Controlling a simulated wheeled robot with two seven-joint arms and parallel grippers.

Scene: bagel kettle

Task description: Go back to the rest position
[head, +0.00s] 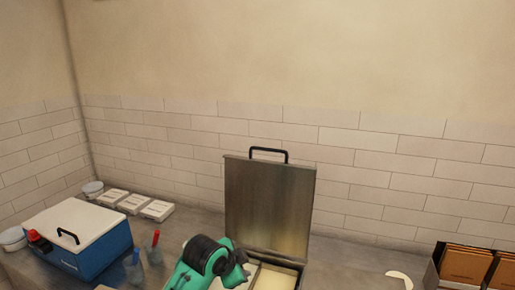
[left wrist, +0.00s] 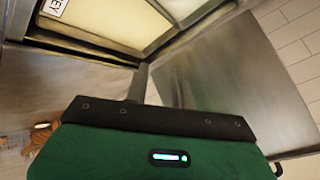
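My left arm's green and black end, with the left gripper (head: 238,272), is at the bottom middle of the head view, in front of the open steel kettle (head: 268,205). In the left wrist view, the gripper's green body and black edge fill the lower middle. A narrow grey finger-like part (left wrist: 138,84) sticks up from it, and I cannot tell whether the fingers are apart. I see nothing held. The kettle's raised lid (left wrist: 228,75) is to the right there, with its pale-filled basin (left wrist: 110,22) above. My right gripper is in neither view.
A blue cooler box (head: 95,252) with a white lid stands at the left, with red- and blue-topped bottles (head: 154,248) beside it. White boxes (head: 130,203) lie behind. A rack with brown packs (head: 465,264) is at the far right. Counter between kettle and rack is mostly clear.

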